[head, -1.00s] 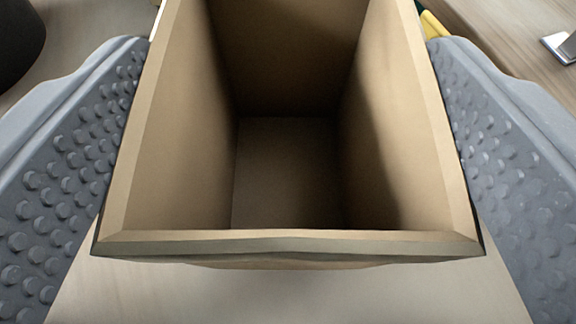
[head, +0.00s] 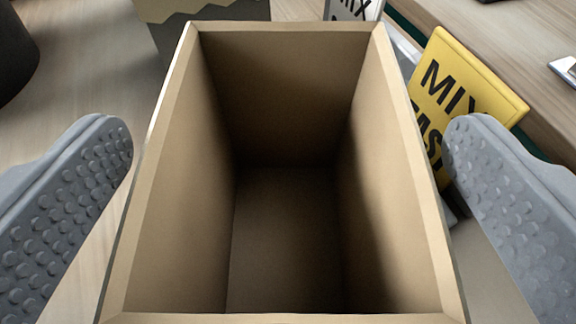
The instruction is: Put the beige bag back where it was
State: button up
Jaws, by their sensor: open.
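The beige bag (head: 400,190) is an open-topped, box-like container, empty inside, and it fills the middle of the view. Its near rim is at the bottom edge of the picture and its outer lower part is hidden. My gripper (head: 288,150) is open, with one studded grey finger on each side of the bag. A gap shows between the left finger and the bag's left wall.
A yellow sign (head: 455,90) with black letters, partly reading MIX, stands close on the right, behind the right finger. A white sign (head: 352,10) is at the back. A beige-grey zigzag-edged item (head: 200,10) stands behind the bag. A black round object (head: 15,55) is at the upper left.

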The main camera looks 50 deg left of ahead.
jog(key=p+v, duration=0.1)
jog(key=v, duration=1.1)
jog(key=shift+s+r, duration=0.1)
jog(key=s+a+r+m+t+h, duration=0.2)
jog(key=s+r, duration=0.3)
jog(key=r, duration=0.6)
jog(key=s+a+r+m+t+h, duration=0.2)
jog(key=s+a+r+m+h, duration=0.2)
jog(key=r, duration=0.7)
jog(key=s+a+r+m+t+h, duration=0.2)
jog(key=s+a+r+m+h, duration=0.2)
jog(key=r, duration=0.7)
jog(key=shift+s+h, duration=0.4)
jog(key=shift+s, duration=0.75)
jog(key=shift+a+r+p, duration=0.15)
jog(key=shift+r+p, duration=0.05)
jog(key=shift+p, duration=0.15)
notch_tip(320, 180, up, 3)
jog(key=p, duration=0.2)
jog(key=shift+f+p, duration=0.2)
jog(key=shift+p, duration=0.15)
